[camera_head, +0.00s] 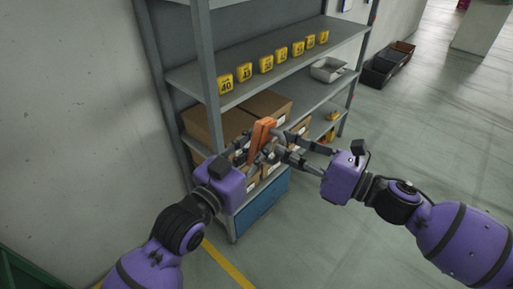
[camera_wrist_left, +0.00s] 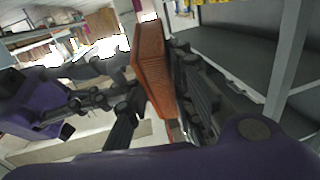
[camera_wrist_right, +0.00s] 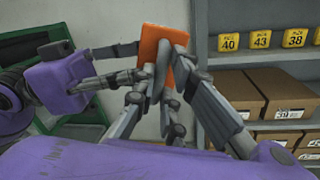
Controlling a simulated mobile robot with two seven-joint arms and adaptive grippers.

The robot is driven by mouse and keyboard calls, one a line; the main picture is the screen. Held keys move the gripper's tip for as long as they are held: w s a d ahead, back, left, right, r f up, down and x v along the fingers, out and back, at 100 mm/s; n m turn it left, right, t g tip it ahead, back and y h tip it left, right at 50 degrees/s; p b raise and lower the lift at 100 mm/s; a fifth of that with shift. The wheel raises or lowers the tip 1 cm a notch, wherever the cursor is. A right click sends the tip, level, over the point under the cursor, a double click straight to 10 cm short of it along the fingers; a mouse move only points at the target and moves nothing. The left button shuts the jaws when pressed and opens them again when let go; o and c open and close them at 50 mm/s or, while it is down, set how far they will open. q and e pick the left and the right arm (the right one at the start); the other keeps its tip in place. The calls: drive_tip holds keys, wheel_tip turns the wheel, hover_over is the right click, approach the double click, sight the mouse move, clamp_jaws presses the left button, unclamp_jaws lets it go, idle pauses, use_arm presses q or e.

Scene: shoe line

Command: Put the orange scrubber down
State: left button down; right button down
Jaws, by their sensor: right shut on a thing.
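The orange scrubber (camera_head: 261,135) is a flat block held upright in the air in front of the shelf rack. My right gripper (camera_head: 279,145) is shut on it; in the right wrist view the scrubber (camera_wrist_right: 158,52) stands between the right fingertips. My left gripper (camera_head: 243,148) is close beside it from the left. In the left wrist view the scrubber (camera_wrist_left: 152,68) lies between the left fingers, which are spread to either side; whether they touch it is hard to see. The fingers hide part of the scrubber in the head view.
The grey rack (camera_head: 282,77) stands just behind both grippers. A blue bin (camera_head: 262,206) is at the bottom.

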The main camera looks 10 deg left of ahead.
drive_tip(key=c, duration=1.7)
unclamp_jaws()
drive_tip(key=v, duration=1.2)
drive_tip(key=s+d+f+n+h, duration=0.2)
drive_tip(key=s+f+n+h, duration=0.3)
drive_tip(key=f, duration=0.8)
drive_tip(key=s+d+f+n+h, duration=0.2)
drive_tip(key=s+f+n+h, duration=0.3)
drive_tip(key=s+f+n, duration=0.4)
drive_tip(key=s+d+f+n+h, duration=0.3)
drive_tip(key=s+f+n+h, duration=0.3)
drive_tip(key=f+n, duration=0.8)
drive_tip(key=shift+s+f, duration=0.55)
drive_tip(key=shift+f, duration=0.2)
drive_tip(key=shift+s+f, duration=0.55)
drive_tip(key=shift+f, duration=0.2)
